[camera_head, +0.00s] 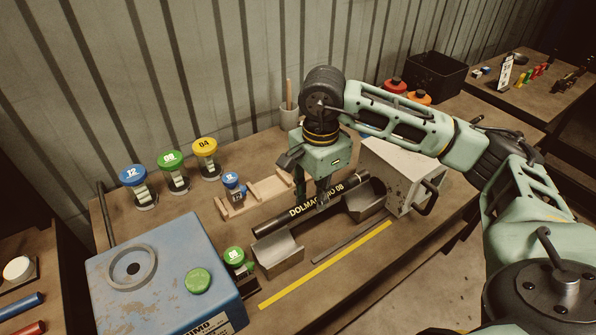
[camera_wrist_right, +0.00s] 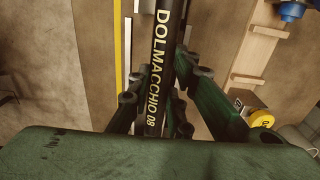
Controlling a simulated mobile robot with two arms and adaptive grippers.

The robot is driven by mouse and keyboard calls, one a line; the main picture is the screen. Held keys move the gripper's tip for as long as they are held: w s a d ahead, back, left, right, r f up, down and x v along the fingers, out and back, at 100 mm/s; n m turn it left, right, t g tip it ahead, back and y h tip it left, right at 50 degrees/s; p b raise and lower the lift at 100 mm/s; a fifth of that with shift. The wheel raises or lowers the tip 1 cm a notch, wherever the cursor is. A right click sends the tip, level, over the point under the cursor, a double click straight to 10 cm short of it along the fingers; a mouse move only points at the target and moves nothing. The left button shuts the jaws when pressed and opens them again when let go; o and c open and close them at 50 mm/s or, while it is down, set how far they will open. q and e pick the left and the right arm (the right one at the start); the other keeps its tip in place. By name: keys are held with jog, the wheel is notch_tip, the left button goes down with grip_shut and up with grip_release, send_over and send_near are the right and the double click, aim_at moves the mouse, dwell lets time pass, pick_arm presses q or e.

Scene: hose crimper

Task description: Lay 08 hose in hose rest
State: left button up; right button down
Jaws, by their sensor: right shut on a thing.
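The black 08 hose (camera_head: 275,222), lettered DOLMACCHIO 08, lies lengthwise across the hose rest. The rest has a left grey cradle (camera_head: 280,260) and a right grey cradle (camera_head: 368,204). The hose's ends are over or in these cradles; I cannot tell whether it touches them. My right gripper (camera_head: 322,198) reaches down from above and is shut on the hose near its middle. In the right wrist view, the hose (camera_wrist_right: 160,65) runs between the fingers (camera_wrist_right: 155,108). My left gripper is not in view.
A blue machine (camera_head: 165,265) stands at the front left. A wooden rack (camera_head: 255,194) is behind the hose, with several coloured-capped jars further left. A white box (camera_head: 393,172) stands close to the right cradle. A yellow strip (camera_head: 325,265) marks the table's front.

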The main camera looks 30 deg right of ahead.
jog(key=shift+r, duration=0.15)
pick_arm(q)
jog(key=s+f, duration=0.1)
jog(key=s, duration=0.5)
pick_arm(e)
jog(key=shift+s+f+b, duration=0.45)
jog(key=shift+s+f, duration=0.05)
jog(key=shift+s, duration=0.1)
notch_tip(320, 180, down, 4)
jog(key=shift+w+f+b, duration=0.1)
jog(key=shift+w+b, duration=0.05)
jog(key=shift+b, duration=0.9)
notch_tip(320, 180, down, 3)
jog(key=b, duration=0.3)
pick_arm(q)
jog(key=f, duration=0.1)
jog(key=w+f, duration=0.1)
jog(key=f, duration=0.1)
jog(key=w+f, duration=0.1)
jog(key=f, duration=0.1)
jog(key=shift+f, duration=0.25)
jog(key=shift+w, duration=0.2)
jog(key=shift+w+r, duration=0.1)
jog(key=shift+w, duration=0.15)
pick_arm(e)
jog(key=c, duration=1.5)
grip_release()
jog(key=shift+c, duration=0.2)
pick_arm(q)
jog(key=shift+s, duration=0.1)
